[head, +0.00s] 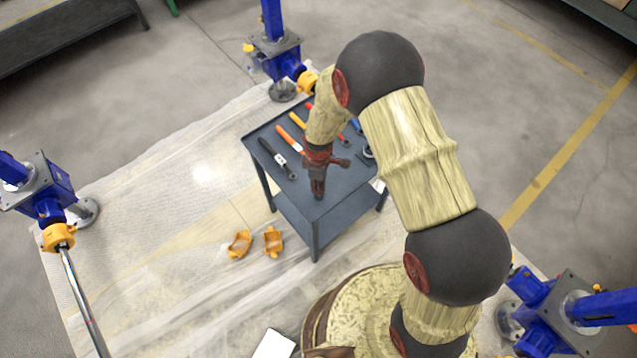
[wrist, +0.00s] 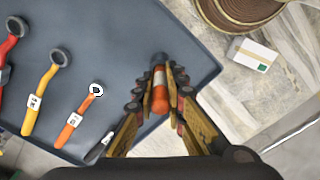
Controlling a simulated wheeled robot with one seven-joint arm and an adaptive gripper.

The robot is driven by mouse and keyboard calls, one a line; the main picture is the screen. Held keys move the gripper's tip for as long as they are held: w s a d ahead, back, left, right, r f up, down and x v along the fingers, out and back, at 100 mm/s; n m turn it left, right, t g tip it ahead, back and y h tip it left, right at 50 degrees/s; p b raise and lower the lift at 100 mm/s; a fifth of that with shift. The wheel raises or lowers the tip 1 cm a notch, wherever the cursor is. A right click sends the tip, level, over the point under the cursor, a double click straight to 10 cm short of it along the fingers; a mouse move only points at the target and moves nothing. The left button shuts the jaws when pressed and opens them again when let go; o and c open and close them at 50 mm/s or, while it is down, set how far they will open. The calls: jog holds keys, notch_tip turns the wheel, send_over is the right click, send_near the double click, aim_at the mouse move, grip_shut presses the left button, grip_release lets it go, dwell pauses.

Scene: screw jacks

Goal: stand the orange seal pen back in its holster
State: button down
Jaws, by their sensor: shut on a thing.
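The orange seal pen (wrist: 160,92) is between the two fingers of my gripper (wrist: 161,105) in the wrist view. My gripper is shut on it, and a dark grey end of the pen points away from the fingers. In the head view my gripper (head: 318,188) points down over the near part of the dark tool table (head: 335,215). The pen is hard to tell from the fingers there. I cannot make out the holster in either view, nor whether the pen's end touches anything.
An orange wrench (wrist: 78,118), a yellow wrench (wrist: 41,95) and a red wrench (wrist: 9,45) lie on the table, left of my gripper. A black tool (wrist: 100,148) lies closer. A white box (wrist: 253,54) is beyond the table edge. Orange clamps (head: 273,241) lie on the floor sheet.

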jog(key=shift+f, duration=0.45)
jog(key=c, duration=1.8)
grip_release()
jog(key=shift+o, duration=0.2)
jog(key=shift+r, duration=0.1)
notch_tip(320, 180, up, 12)
jog(key=shift+f, duration=0.1)
